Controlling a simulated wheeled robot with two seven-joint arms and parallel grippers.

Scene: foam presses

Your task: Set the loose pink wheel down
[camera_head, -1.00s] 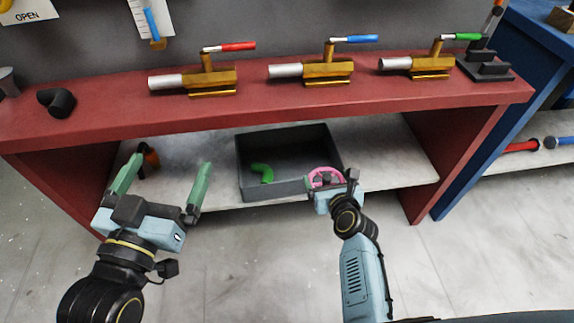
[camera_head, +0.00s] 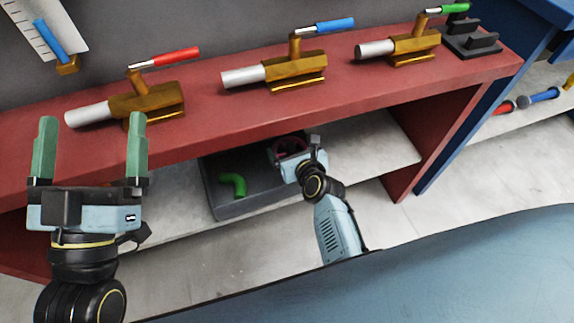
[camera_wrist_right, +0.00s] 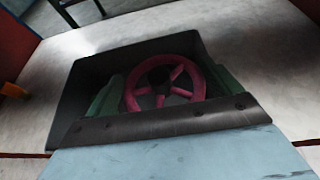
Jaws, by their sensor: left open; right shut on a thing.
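The pink wheel (camera_wrist_right: 165,84) is between the green fingers of my right gripper (camera_wrist_right: 168,88) in the right wrist view. In the head view the wheel (camera_head: 290,143) is mostly hidden by my right gripper (camera_head: 300,148), which is shut on it at the dark grey bin (camera_head: 228,209) on the shelf under the red bench. The bin's walls surround the wheel in the wrist view; I cannot tell whether it touches the floor of the bin. My left gripper (camera_head: 90,150) is open and empty, its fingers upright in front of the bench's left part.
A green bent piece (camera_head: 232,184) lies in the bin. On the red bench (camera_head: 330,115) stand brass presses with red (camera_head: 177,57), blue (camera_head: 335,25) and green handles, and a black stand (camera_head: 470,40). The pale shelf (camera_head: 380,145) is clear right of the bin.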

